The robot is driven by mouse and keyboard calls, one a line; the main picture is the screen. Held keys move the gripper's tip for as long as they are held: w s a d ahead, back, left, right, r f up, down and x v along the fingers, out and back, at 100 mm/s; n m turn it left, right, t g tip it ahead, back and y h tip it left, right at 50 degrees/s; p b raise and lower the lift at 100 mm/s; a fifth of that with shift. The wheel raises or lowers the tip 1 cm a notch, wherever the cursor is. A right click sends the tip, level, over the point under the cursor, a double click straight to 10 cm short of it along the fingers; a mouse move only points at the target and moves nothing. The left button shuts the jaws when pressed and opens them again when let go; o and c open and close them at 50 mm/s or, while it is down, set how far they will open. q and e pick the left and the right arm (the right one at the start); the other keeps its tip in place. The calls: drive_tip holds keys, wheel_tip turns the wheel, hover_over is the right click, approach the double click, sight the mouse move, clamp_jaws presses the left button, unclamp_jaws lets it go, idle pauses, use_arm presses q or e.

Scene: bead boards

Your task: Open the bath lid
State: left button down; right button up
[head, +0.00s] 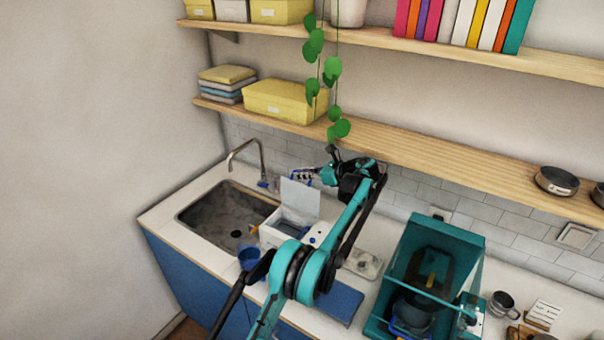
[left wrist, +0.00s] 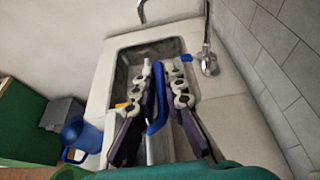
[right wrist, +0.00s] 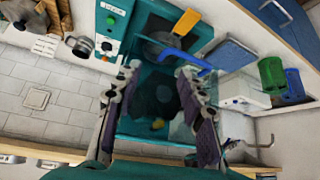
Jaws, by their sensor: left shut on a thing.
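The bath is a white box (head: 272,236) on the counter right of the sink in the head view. Its pale lid (head: 300,197) stands raised, nearly upright. My left gripper (head: 305,174) is at the lid's upper edge. In the left wrist view, the left gripper (left wrist: 166,92) is shut on a blue bar-like handle (left wrist: 157,112); the lid's lower part is mostly hidden by the fingers. My right gripper (right wrist: 160,78) is open and empty in the right wrist view, over a teal box. I cannot make it out in the head view.
A teal clear-fronted box (head: 393,270) stands right of the bath. The sink (head: 205,212) and faucet (head: 240,150) are left. A blue cup (head: 249,257) stands at the bath's front. A wooden shelf (head: 400,148) with a hanging plant (head: 333,70) overhangs the counter.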

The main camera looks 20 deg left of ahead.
use_arm(q)
drive_tip(key=shift+w+d+f, duration=0.1)
drive_tip(key=shift+w+f, duration=0.05)
drive_tip(key=shift+w, duration=0.35)
use_arm(e)
drive_tip(key=shift+w+d, duration=0.15)
drive_tip(key=shift+w, duration=0.3)
use_arm(q)
drive_tip(key=c, duration=1.7)
unclamp_jaws()
drive_tip(key=shift+o, duration=0.4)
use_arm(e)
drive_tip(key=shift+w, duration=0.1)
use_arm(q)
drive_tip(key=v, duration=1.2)
